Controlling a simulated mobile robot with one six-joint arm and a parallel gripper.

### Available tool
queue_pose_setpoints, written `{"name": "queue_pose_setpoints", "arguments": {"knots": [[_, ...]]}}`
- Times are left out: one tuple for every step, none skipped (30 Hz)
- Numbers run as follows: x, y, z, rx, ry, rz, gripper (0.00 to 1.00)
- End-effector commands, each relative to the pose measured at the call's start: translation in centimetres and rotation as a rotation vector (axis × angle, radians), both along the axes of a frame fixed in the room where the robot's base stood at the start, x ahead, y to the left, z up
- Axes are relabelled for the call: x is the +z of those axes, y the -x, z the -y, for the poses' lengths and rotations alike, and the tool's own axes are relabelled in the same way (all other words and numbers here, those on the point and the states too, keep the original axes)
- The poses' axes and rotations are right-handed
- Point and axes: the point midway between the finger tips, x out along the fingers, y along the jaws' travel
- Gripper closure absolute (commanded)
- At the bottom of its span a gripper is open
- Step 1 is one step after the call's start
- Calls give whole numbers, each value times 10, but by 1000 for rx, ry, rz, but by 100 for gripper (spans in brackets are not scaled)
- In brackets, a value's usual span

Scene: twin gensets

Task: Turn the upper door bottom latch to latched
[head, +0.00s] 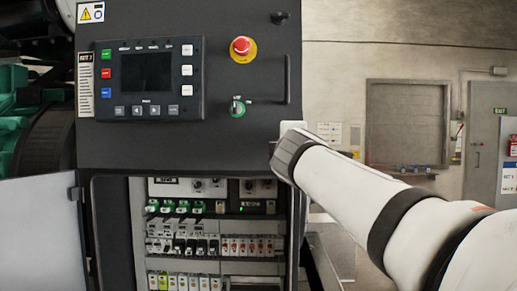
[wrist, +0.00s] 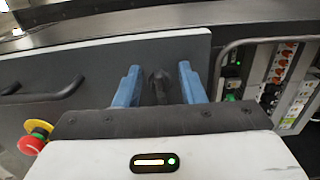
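The upper door (head: 200,150) is a dark panel with a display and knobs, and it looks closed in the head view. Its bottom latch (wrist: 158,85) is a small dark knob, visible in the wrist view near the door's edge. My gripper (wrist: 160,82) is open, with one blue finger on each side of the latch and a visible gap to each. Whether the fingertips reach past the latch is unclear. In the head view my arm's end hides the bottom latch and the fingers. The top latch (head: 279,18) shows at the door's upper right corner.
A red emergency stop (head: 242,49), a green selector switch (head: 238,107) and a bar handle (head: 287,80) are on the upper door. Below, the compartment with breakers (head: 185,245) is open, its pale door (head: 40,235) swung left. Wall and floor lie right.

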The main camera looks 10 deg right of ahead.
Motion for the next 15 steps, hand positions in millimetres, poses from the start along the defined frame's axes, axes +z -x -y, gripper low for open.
{"name": "queue_pose_setpoints", "arguments": {"knots": [[0,0,0,-1,0,1,64],[0,0,0,-1,0,1,64],[0,1,0,-1,0,1,64],[1,2,0,-1,0,1,64],[1,3,0,-1,0,2,64],[1,7,-1,-1,0,2,64],[1,10,-2,0,0,3,64],[1,14,-2,-1,0,3,64],[1,20,-3,-1,-1,3,64],[1,25,-4,0,-1,4,64],[0,30,-5,0,0,3,64],[1,37,-7,1,0,4,64],[1,43,-8,1,1,4,64],[0,47,-9,0,1,3,64],[0,54,-10,1,0,3,64]]}}
